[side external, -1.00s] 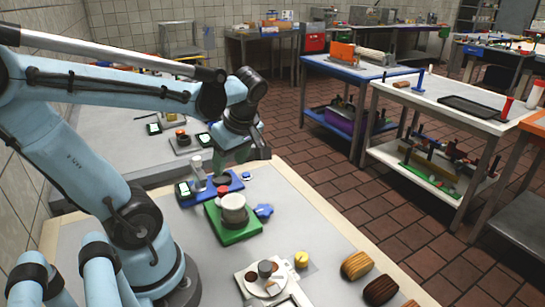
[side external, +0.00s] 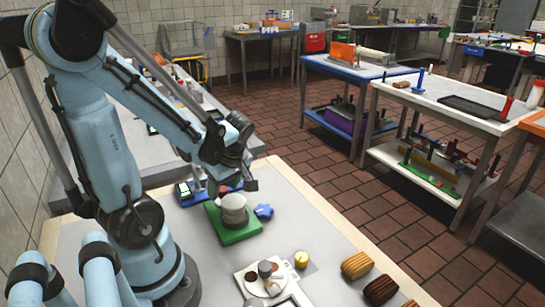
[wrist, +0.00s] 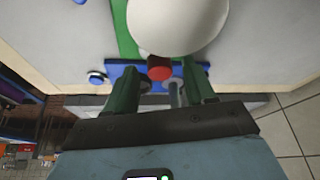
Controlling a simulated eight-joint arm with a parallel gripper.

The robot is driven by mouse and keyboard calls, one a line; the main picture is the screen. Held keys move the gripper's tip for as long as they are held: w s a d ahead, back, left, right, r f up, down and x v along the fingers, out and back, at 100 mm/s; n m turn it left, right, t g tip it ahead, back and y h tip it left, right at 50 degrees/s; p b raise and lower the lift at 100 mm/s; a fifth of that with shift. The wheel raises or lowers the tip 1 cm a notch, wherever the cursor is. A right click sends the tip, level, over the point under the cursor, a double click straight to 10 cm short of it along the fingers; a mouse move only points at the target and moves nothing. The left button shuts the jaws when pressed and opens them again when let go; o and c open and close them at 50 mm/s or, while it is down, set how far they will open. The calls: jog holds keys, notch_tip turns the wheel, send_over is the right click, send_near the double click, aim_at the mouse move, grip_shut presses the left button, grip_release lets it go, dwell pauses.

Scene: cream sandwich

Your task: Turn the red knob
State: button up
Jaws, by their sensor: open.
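The red knob (wrist: 160,68) is a small red cylinder on a blue base (wrist: 118,71), low in the wrist view's upper half. In the side external view a bit of the red knob (side external: 223,189) shows behind a pale round pot. My gripper (wrist: 159,80) is open, with one green finger on each side of the knob in the picture. Whether the fingers touch it cannot be told. In the side external view my wrist hangs over the blue base (side external: 190,203), and the fingers are mostly hidden there.
The pale round pot (side external: 233,204) stands on a green base (side external: 236,233) close in front of the knob. A blue knob-like piece (side external: 264,211) is beside it. A white board (side external: 250,281) with small items and several brown rolls (side external: 357,265) are nearer the front edge.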

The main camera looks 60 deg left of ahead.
aim_at(231, 197)
jog(key=shift+f, duration=0.1)
grip_shut()
jog(key=shift+s+m+t, duration=0.1)
jog(key=shift+m+t, duration=0.5)
jog(key=shift+m, duration=1)
grip_release()
jog(key=v, duration=1.2)
jog(key=shift+d, duration=0.15)
